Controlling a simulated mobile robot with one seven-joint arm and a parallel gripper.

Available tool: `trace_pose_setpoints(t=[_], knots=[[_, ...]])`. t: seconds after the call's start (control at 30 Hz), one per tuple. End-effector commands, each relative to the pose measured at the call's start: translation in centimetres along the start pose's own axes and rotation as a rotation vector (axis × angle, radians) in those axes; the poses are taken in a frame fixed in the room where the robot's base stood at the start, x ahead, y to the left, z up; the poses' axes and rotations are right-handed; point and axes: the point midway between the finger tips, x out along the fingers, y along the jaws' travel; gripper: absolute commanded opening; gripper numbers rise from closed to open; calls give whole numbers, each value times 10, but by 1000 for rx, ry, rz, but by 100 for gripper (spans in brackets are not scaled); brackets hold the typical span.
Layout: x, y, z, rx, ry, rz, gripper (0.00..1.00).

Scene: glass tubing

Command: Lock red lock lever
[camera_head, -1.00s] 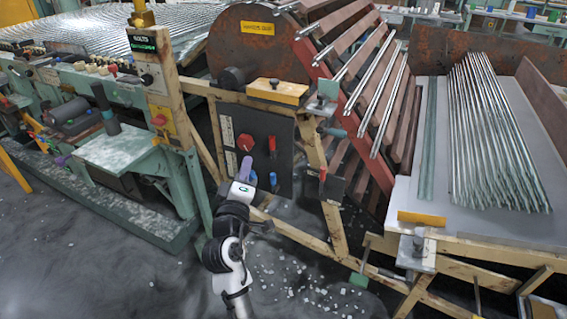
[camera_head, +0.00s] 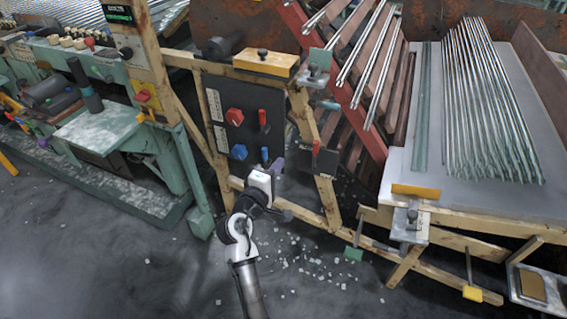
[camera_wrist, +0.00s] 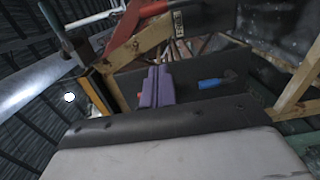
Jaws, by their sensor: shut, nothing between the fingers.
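A dark panel (camera_head: 252,98) carries a red lever (camera_head: 263,121) beside a red knob (camera_head: 236,116). A blue lever (camera_head: 265,155) and a blue knob (camera_head: 239,152) sit below them. Another small red lever (camera_head: 316,149) is on the wooden post to the right; I cannot tell which red lever is the lock lever. My gripper (camera_head: 278,165), with purple fingers, is shut and empty near the panel's lower right corner, below the red levers. In the wrist view the shut fingers (camera_wrist: 155,87) stand left of a blue lever (camera_wrist: 211,83). A small red part beside them is mostly hidden.
A wooden frame (camera_head: 325,203) surrounds the panel, with a yellow block (camera_head: 265,63) above it. Sloping racks of metal tubes are at the right. A green machine (camera_head: 150,150) stands at the left. The floor in front is open, strewn with fragments.

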Motion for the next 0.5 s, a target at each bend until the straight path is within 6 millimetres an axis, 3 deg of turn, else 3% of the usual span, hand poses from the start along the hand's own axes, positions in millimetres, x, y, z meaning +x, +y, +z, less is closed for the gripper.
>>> trace_pose_setpoints(t=[0.33,0.5], knots=[[76,4,1,-1,-3,2,0],[84,2,24,0,-4,-1,0]])
